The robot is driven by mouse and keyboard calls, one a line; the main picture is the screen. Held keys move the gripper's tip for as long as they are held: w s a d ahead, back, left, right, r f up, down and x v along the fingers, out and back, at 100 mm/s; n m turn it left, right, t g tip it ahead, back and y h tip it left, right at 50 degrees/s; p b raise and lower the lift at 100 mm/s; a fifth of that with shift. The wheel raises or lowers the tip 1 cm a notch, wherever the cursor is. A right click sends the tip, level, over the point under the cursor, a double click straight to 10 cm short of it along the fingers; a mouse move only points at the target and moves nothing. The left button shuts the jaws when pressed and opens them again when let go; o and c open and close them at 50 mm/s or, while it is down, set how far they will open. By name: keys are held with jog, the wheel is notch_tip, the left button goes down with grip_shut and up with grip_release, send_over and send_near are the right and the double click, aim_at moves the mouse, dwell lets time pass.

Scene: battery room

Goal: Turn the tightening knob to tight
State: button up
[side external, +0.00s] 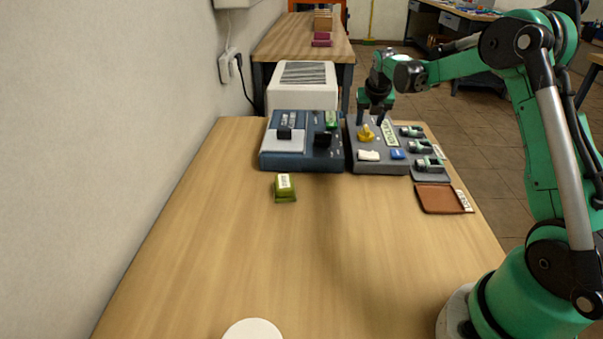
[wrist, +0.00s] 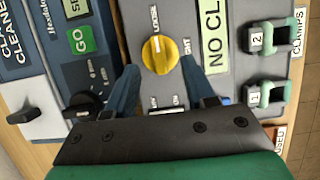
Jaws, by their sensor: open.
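The yellow tightening knob (wrist: 160,54) sits on a grey panel (wrist: 207,14). Its ridge runs roughly up and down in the wrist view, with the upper end near the LOOSE label (wrist: 155,19). In the side external view the knob (side external: 366,133) is under my gripper (side external: 376,114). My gripper (wrist: 160,70) is open, its fingers left and right of the knob's lower part in the wrist view. I cannot tell whether they touch it.
A blue unit (side external: 302,155) with black handles and a green GO button (wrist: 80,41) stands left of the panel. White and blue buttons (side external: 398,154) sit in front of the knob. Clamps (side external: 420,146) line the right. A green block (side external: 285,191) lies nearby; the front table is mostly clear.

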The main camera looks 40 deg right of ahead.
jog(key=shift+x, duration=1.3)
grip_shut()
jog(key=shift+m, duration=0.3)
jog(key=m+g, duration=0.1)
jog(key=m, duration=0.2)
jog(key=m+g+h, duration=0.1)
jog(key=m, duration=0.2)
jog(key=shift+w+a, duration=0.2)
jog(key=shift+w, duration=0.05)
jog(key=m+g, duration=0.1)
jog(key=m, duration=0.2)
jog(key=m+g, duration=0.2)
jog(key=m, duration=0.2)
jog(key=shift+w, duration=0.2)
jog(key=shift+m, duration=0.3)
grip_release()
